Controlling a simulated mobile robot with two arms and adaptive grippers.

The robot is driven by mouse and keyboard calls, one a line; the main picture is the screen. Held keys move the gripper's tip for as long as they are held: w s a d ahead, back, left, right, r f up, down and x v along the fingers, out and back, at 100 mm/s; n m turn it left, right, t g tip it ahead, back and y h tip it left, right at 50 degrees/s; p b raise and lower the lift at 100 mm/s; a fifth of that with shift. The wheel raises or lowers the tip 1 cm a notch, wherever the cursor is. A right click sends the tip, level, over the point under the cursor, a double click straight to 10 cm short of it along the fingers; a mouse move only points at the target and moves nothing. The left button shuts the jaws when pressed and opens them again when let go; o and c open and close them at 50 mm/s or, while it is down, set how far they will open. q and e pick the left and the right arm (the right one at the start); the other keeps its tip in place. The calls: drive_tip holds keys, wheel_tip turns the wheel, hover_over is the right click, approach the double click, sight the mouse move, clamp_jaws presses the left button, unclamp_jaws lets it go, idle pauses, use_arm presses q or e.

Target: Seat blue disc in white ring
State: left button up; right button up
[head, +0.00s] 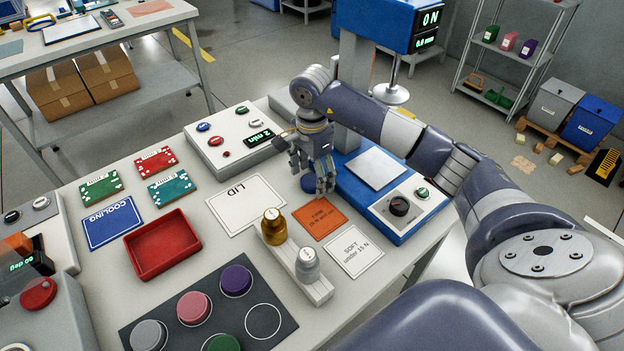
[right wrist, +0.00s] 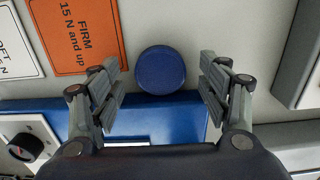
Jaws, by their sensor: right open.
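The blue disc (head: 308,184) lies on the table beside the orange FIRM card, close to the front edge of the blue press base. In the right wrist view the blue disc (right wrist: 161,69) sits between the fingers, with a gap on each side. My right gripper (head: 314,180) is open, over the disc and partly covering it in the head view; its fingers also show in the right wrist view (right wrist: 160,85). The white ring (head: 263,304) is an empty outline on the dark mat (head: 284,294) at the front. My left gripper is out of view.
The mat also holds grey, pink, purple and green discs. A holder with a brass weight (head: 273,226) and a silver weight (head: 307,265) stands between the blue disc and the mat. The red tray (head: 162,248), LID card (head: 246,204) and SOFT card (head: 354,251) lie nearby.

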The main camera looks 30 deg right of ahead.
sight(312, 180)
drive_tip(key=shift+f, duration=0.35)
drive_tip(key=c, duration=1.3)
drive_tip(key=shift+r, duration=0.15)
drive_tip(key=shift+w+r+b, duration=0.1)
drive_tip(key=shift+r+b, duration=0.2)
drive_tip(key=shift+r, duration=0.3)
wheel_tip(312, 180, up, 2)
drive_tip(key=shift+r+b, duration=0.15)
drive_tip(key=shift+b, duration=0.25)
drive_tip(key=s+a+b, duration=0.1)
drive_tip(key=s+a, duration=0.1)
drive_tip(key=s, duration=0.2)
drive_tip(key=s+a, duration=0.3)
drive_tip(key=s, duration=0.1)
drive_tip(key=s+a+r+b, duration=0.1)
drive_tip(key=s+a, duration=0.1)
drive_tip(key=s, duration=0.2)
drive_tip(key=shift+s+a+b, duration=0.25)
drive_tip(key=shift+s+b, duration=0.1)
drive_tip(key=shift+s, duration=0.05)
drive_tip(key=shift+s+a+r, duration=0.15)
drive_tip(key=shift+s+a, duration=0.15)
drive_tip(key=shift+s, duration=0.25)
